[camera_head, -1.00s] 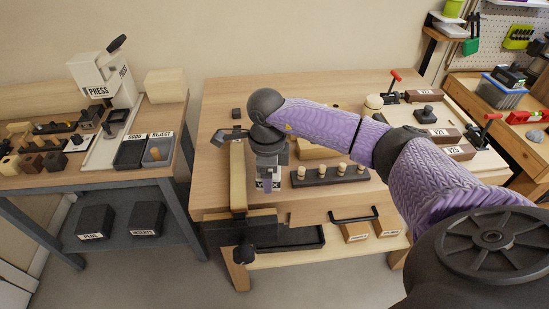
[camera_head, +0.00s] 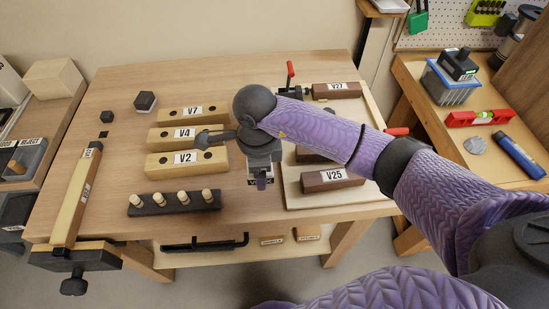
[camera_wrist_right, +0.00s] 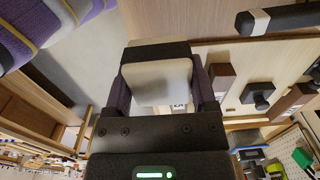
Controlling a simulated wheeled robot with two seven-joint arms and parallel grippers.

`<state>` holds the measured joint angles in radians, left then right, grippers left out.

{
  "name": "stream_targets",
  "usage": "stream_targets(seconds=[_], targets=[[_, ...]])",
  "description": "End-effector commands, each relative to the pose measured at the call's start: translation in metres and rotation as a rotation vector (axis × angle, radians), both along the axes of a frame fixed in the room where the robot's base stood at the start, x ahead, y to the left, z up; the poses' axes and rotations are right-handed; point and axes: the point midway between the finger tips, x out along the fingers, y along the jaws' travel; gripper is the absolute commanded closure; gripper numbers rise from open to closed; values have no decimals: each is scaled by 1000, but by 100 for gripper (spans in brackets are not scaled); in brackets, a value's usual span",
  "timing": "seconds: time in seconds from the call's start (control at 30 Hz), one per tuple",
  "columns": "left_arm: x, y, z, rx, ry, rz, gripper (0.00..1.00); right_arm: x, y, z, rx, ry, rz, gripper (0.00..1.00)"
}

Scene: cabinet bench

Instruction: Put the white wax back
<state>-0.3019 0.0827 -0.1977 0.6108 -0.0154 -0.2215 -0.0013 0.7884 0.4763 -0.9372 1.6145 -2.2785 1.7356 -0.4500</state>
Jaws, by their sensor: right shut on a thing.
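My right gripper (camera_head: 260,180) comes in from the right in the head view and points down over the bench, just left of the block labelled V25 (camera_head: 332,180). In the right wrist view the gripper (camera_wrist_right: 162,78) is shut on a white block, the white wax (camera_wrist_right: 160,82), which lies between its two dark fingers. In the head view the gripper and wrist largely hide the wax. I cannot tell its exact height above the bench. My left gripper is not in view.
Wooden blocks V7 (camera_head: 193,115), V4 (camera_head: 172,137) and V2 (camera_head: 172,163) lie left of the gripper. A dark rack (camera_head: 174,204) with several pegs stands in front of them. A pale board (camera_head: 296,202) with clamps is at right.

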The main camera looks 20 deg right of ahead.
Motion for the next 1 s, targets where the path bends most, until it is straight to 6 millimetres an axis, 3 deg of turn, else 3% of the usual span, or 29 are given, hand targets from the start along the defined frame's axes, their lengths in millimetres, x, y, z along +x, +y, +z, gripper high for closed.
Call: stream_targets(seconds=[0.27, 0.6, 1.0], targets=[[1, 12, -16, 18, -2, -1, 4, 0, 0, -20, 1, 2, 0, 82], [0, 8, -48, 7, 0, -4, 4, 0, 0, -61, 0, 0, -1, 82], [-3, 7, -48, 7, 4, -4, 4, 0, 0, -62, 0, -1, -1, 82]])
